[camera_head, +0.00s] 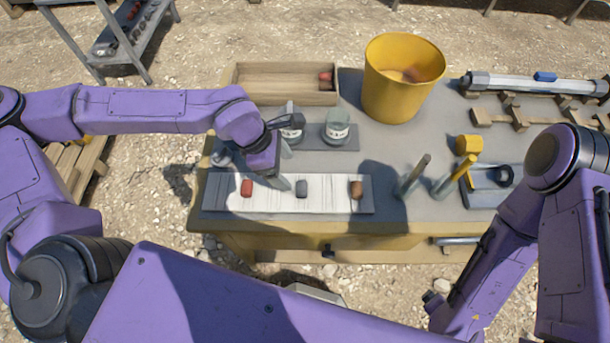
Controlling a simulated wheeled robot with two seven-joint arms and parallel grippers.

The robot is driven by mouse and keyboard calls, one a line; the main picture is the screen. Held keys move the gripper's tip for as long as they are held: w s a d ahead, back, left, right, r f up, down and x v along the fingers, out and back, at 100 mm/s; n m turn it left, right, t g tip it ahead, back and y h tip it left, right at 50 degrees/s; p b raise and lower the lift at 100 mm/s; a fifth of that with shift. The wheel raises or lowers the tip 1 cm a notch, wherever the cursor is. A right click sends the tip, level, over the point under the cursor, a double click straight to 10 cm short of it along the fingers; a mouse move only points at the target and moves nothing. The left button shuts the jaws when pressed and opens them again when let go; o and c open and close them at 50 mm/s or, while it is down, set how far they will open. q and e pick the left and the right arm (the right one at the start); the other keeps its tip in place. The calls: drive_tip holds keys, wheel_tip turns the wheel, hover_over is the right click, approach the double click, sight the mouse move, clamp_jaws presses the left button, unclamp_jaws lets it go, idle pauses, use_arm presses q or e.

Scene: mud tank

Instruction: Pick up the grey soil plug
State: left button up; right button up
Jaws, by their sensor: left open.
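The grey soil plug (302,188) sits near the middle of a long white tray (329,201) with crosswise lines. A red plug (247,187) lies left of it and a brown plug (356,189) right of it on the same tray. My left gripper (284,170) is open, above the tray and up and left of the grey plug, apart from it. One finger shows clearly; the other is partly hidden. My right arm's wrist is at the bottom right, and its fingers are not seen.
Two pale jars, one (337,125) clear of my wrist, stand on a dark plate behind the tray. A wooden box (285,98) and yellow bucket (378,98) stand farther back. Upright-handled tools (415,177) stand at the tray's right. The table's front edge is close below the tray.

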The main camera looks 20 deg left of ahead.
sight(301, 187)
use_arm(q)
drive_tip(key=f, duration=0.1)
drive_tip(key=d+f, duration=0.1)
drive_tip(key=f, duration=0.1)
drive_tip(key=shift+s+d+f, duration=0.15)
drive_tip(key=shift+s+d, duration=0.15)
drive_tip(key=shift+d, duration=0.05)
drive_tip(key=x, duration=0.1)
drive_tip(key=p+x, duration=0.1)
drive_tip(key=x, duration=0.2)
drive_tip(key=shift+w+f+p, duration=0.15)
drive_tip(key=shift+w+p, duration=0.2)
drive_tip(key=shift+p, duration=0.05)
drive_tip(key=shift+d+f, duration=0.15)
drive_tip(key=shift+f, duration=0.25)
drive_tip(key=c, duration=1.1)
use_arm(e)
drive_tip(key=shift+s+r, duration=0.2)
drive_tip(key=shift+r, duration=0.3)
drive_tip(key=shift+s+r, duration=0.15)
drive_tip(key=shift+r, duration=0.35)
